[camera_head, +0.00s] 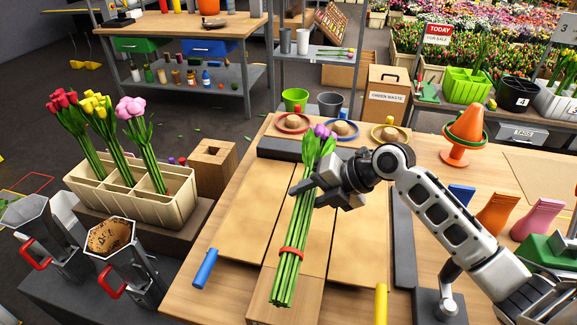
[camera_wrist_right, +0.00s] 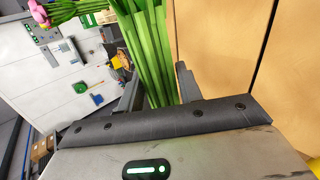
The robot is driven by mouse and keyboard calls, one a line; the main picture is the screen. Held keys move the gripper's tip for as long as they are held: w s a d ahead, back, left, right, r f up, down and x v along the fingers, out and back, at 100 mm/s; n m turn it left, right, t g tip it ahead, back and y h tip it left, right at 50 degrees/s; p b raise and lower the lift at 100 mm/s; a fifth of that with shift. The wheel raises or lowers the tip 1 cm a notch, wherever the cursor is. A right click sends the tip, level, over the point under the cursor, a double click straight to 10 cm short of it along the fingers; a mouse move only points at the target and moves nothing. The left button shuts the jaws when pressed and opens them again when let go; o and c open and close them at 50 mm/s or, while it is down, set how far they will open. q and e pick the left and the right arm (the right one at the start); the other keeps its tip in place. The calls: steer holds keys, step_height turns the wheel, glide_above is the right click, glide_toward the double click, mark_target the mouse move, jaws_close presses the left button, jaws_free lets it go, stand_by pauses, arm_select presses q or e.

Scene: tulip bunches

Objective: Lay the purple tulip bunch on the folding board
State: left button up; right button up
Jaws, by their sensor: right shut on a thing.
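The purple tulip bunch (camera_head: 290,240) has green stems, a few purple heads and a red band near its lower end. My right gripper (camera_head: 318,193) is shut on the stems below the heads. In the right wrist view the stems (camera_wrist_right: 150,45) run between the two fingers (camera_wrist_right: 157,88). The bunch is over the middle of the tan folding board (camera_head: 235,215), heads toward the back and stem ends over the front flap. I cannot tell whether the stems touch the board. My left gripper is not in view.
A cream planter (camera_head: 130,199) with red, yellow and pink tulips stands left of the board. A blue handle (camera_head: 205,268) and a yellow handle (camera_head: 381,303) lie near the board's front. An orange cone (camera_head: 465,130) and coloured sleeves (camera_head: 497,215) stand at right.

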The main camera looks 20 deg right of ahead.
steer(key=shift+w, duration=0.3)
steer(key=shift+s+f, duration=0.15)
steer(key=shift+s+f+b, duration=0.15)
steer(key=shift+f+b, duration=0.35)
steer(key=shift+f, duration=0.05)
steer(key=shift+f+b, duration=1.15)
steer(key=shift+f, duration=0.9)
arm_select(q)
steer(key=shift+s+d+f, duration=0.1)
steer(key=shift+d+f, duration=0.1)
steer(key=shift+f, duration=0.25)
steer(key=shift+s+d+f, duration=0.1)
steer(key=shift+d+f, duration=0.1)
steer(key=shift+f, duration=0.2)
